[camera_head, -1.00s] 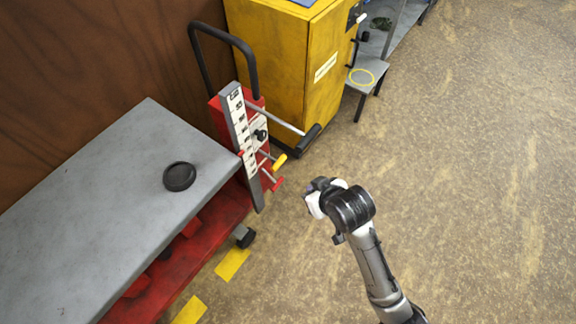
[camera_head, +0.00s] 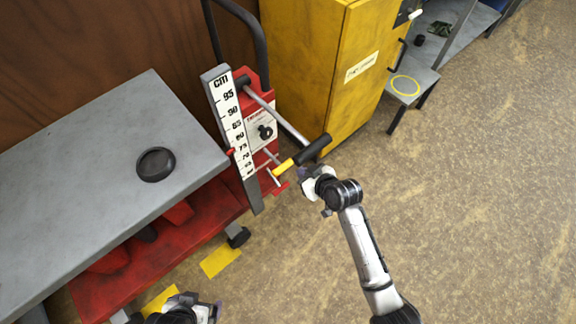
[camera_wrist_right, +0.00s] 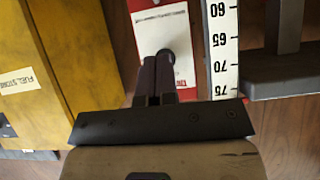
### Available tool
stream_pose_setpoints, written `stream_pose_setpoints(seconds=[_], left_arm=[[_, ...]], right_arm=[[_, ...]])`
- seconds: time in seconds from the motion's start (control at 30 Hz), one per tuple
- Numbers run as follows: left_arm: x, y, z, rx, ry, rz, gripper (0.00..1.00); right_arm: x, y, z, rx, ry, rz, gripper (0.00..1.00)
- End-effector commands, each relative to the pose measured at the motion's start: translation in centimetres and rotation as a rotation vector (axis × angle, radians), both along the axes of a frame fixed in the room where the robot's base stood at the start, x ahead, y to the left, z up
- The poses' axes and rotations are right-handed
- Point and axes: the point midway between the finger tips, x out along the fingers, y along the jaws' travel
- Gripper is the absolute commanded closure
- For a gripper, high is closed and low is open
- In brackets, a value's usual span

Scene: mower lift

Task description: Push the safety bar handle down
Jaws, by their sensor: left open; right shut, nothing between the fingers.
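The red mower lift mast carries several levers. A long metal bar ends in a black grip (camera_head: 312,150). Below it are a short yellow grip (camera_head: 284,167) and a red grip (camera_head: 280,188) on thin rods. I cannot tell which one is the safety bar handle. My right gripper (camera_head: 304,173) is shut and empty, just right of the yellow grip and below the black grip; contact cannot be told. In the right wrist view the shut fingers (camera_wrist_right: 157,65) point at the mast's white panel (camera_wrist_right: 163,32). My left gripper (camera_head: 207,307) is open at the bottom edge, partly cut off.
A white centimetre scale (camera_head: 231,110) runs along the mast. The grey lift table (camera_head: 90,200) holds a black round disc (camera_head: 156,164). The floor at right is clear.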

Motion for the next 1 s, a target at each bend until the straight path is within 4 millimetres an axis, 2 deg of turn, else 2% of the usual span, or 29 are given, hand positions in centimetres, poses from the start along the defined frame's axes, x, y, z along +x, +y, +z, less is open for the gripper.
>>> stream_pose_setpoints(seconds=[0.13,0.4,0.57,1.0], left_arm=[[-0.6,0.5,-0.3,0.017,0.016,-0.007,0.03],[0.0,-0.2,-0.1,-0.005,0.0,0.0,0.03],[0.0,-0.3,-0.7,-0.009,0.001,0.003,0.03],[-0.1,0.0,-5.4,-0.001,0.003,-0.001,0.03]], right_arm=[[0.1,-0.1,0.1,-0.015,-0.011,0.009,1.0],[0.1,-0.1,0.0,-0.015,-0.01,0.009,1.0],[0.6,0.3,-0.5,-0.014,-0.01,0.009,1.0],[5.6,4.3,-5.1,-0.013,-0.009,0.008,1.0]])
